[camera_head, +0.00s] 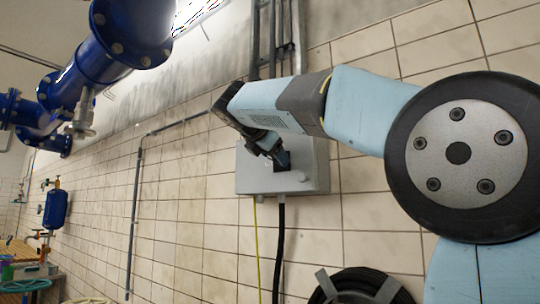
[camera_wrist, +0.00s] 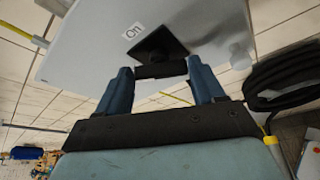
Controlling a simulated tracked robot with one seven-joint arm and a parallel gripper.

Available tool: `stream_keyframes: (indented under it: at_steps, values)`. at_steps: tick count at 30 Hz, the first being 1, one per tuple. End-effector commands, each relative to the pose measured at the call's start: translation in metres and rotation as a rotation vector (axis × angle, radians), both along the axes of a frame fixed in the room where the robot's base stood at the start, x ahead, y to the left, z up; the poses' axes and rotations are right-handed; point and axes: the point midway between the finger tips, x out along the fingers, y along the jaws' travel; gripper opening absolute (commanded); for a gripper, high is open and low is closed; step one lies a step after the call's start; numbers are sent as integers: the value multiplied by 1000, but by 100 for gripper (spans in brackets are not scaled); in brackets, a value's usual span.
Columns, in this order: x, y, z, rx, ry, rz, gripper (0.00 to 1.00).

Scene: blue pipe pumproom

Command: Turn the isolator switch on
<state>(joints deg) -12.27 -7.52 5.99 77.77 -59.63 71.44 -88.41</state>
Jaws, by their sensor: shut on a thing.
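The isolator switch is a grey box (camera_head: 310,166) on the tiled wall, and it fills much of the upper wrist view (camera_wrist: 85,45). A black switch handle (camera_wrist: 157,50) stands out from its face, with a white "On" label (camera_wrist: 133,31) beside it. My gripper (camera_wrist: 160,72) is at the box front with its two blue fingers on either side of the handle's dark bar, shut on it. In the head view my gripper (camera_head: 272,155) covers part of the box face, and the handle is mostly hidden there.
A black cable (camera_head: 279,245) and a yellow-green wire (camera_head: 257,240) hang below the box. A coiled black hose (camera_head: 362,288) hangs lower right. Grey conduits (camera_head: 272,40) run up above the box. Blue pipes (camera_head: 110,45) are at upper left.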

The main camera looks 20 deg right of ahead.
Motion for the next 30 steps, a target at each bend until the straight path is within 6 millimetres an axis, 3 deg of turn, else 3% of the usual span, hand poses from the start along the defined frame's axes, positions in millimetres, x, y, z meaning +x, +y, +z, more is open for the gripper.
stream_keyframes:
  at_steps: [30]
  values:
    - [-7, -8, -16, 532, -729, -10, 38]
